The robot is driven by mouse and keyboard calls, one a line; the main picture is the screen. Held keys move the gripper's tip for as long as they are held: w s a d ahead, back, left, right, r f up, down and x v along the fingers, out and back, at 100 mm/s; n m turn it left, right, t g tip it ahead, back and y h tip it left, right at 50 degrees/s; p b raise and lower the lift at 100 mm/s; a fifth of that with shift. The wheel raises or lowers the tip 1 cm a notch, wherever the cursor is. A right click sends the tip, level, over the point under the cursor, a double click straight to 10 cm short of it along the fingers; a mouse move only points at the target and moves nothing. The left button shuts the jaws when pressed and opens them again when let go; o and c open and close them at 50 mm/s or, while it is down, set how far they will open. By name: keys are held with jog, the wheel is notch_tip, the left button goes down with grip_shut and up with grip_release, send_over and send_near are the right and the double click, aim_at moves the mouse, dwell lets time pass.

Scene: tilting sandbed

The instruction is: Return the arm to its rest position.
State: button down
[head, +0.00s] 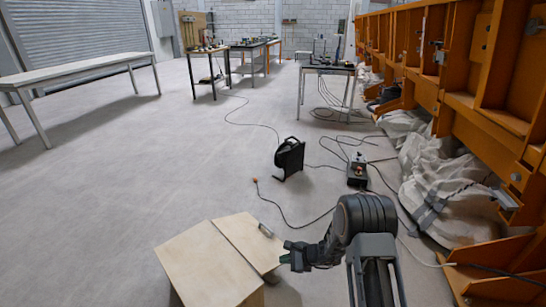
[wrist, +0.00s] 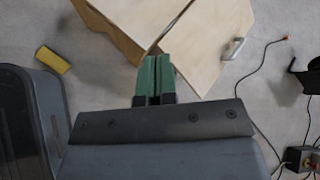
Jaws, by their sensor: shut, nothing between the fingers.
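My arm reaches up from the bottom of the head view and bends left at its dark elbow. My gripper (head: 286,256) is at the left end of the arm, next to the right side of a pale wooden box. In the wrist view my gripper's green fingers (wrist: 155,66) are pressed together with nothing between them. They lie over the edge of the wooden box (wrist: 215,40) in that view; I cannot tell whether they touch it.
The wooden box (head: 205,262) has a metal handle (head: 266,230). A yellow block (wrist: 53,60) lies on the floor. A black cable reel (head: 289,158) and a control box (head: 357,170) with cables stand ahead. An orange steel frame (head: 480,100) lines the right. Open floor lies left.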

jog(key=s+r+n+g+p, duration=0.1)
jog(key=s+r+n+p, duration=0.15)
jog(key=r, duration=0.65)
jog(key=s+r+n+g+p, duration=0.1)
jog(key=r+n+p, duration=0.2)
jog(key=r, duration=0.7)
jog(key=s+d+r+n+h+p, duration=0.3)
jog(key=s+d+r+p, duration=0.1)
jog(key=r, duration=0.7)
jog(key=s+d+r+n+t+h+p, duration=0.1)
jog(key=s+d+r+n+h+p, duration=0.2)
jog(key=s+r+p, duration=0.4)
jog(key=s+d+r+n+t+h+p, duration=0.1)
jog(key=s+d+r+n+h+p, duration=0.3)
jog(key=r, duration=1)
jog(key=s+n+p, duration=0.1)
jog(key=s, duration=0.2)
jog(key=shift+s+d+r+p, duration=0.15)
jog(key=shift+d+r+p, duration=0.2)
jog(key=shift+d, duration=0.05)
